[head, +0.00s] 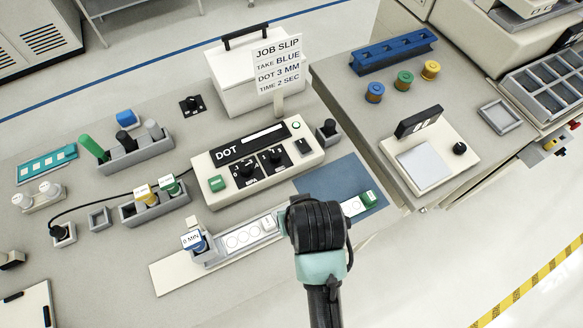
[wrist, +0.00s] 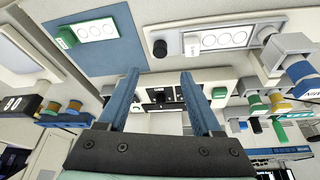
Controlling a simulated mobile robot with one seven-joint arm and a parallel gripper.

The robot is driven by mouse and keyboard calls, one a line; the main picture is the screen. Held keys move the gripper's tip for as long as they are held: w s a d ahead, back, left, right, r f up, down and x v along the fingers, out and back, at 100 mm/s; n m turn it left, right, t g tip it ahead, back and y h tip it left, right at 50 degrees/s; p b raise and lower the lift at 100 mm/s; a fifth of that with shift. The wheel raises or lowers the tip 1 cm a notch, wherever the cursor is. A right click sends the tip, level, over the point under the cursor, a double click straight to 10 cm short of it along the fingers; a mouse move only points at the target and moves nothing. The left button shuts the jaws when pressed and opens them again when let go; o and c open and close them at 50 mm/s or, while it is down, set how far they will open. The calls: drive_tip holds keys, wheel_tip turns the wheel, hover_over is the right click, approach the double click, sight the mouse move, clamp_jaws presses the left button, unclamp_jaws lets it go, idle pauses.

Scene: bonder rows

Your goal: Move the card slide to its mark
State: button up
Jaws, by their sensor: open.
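The card slide is a grey frame (wrist: 187,46) holding a white card with several circles. It lies on a pale rail (head: 172,279) at the bench front, and its card also shows in the head view (head: 243,239). A black knob (wrist: 160,48) stands at one end of the slide. My gripper (wrist: 160,74) is open and empty. The knob appears just past its fingertips in the wrist view, between the finger lines; I cannot tell the distance. In the head view my wrist (head: 318,228) hides the fingertips and the rail's middle. I cannot make out the mark.
A blue mat (head: 320,178) holds a card with circles (wrist: 96,29) and a green block (head: 369,199). The DOT controller (head: 256,160) is behind the rail.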

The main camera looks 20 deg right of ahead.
drive_tip(key=x, duration=1.2)
drive_tip(key=shift+w, duration=0.15)
clamp_jaws()
idle(1.1)
